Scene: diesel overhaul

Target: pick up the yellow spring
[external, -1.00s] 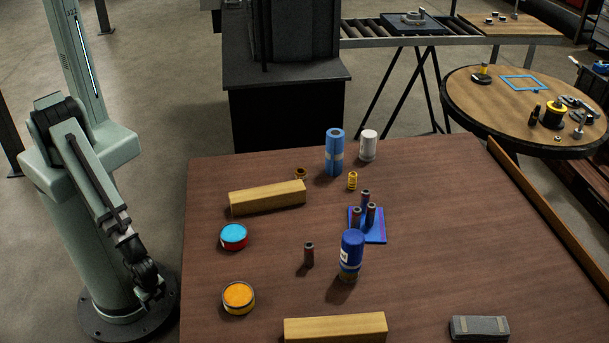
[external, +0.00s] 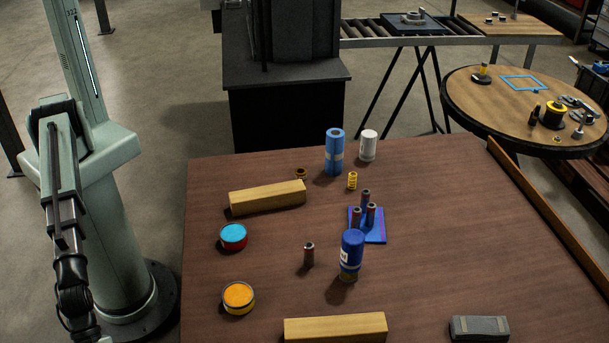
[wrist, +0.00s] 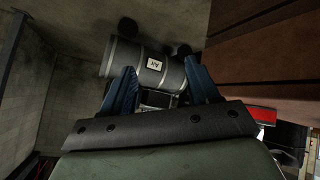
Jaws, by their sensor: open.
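The yellow spring (external: 352,181) stands upright on the brown table, right of the far wooden block and just in front of the blue roll. It is not in the wrist view. My gripper (wrist: 162,80) shows in the wrist view with its two blue fingers spread apart and nothing between them. In the external view my arm hangs at the left, off the table's left edge and far from the spring; the gripper's tips are out of that frame.
Near the spring are the blue roll (external: 334,152), white cylinder (external: 368,146), small brass ring (external: 300,173), wooden block (external: 268,198) and blue tray with upright dark pins (external: 376,234). A blue bottle (external: 351,252) stands nearer.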

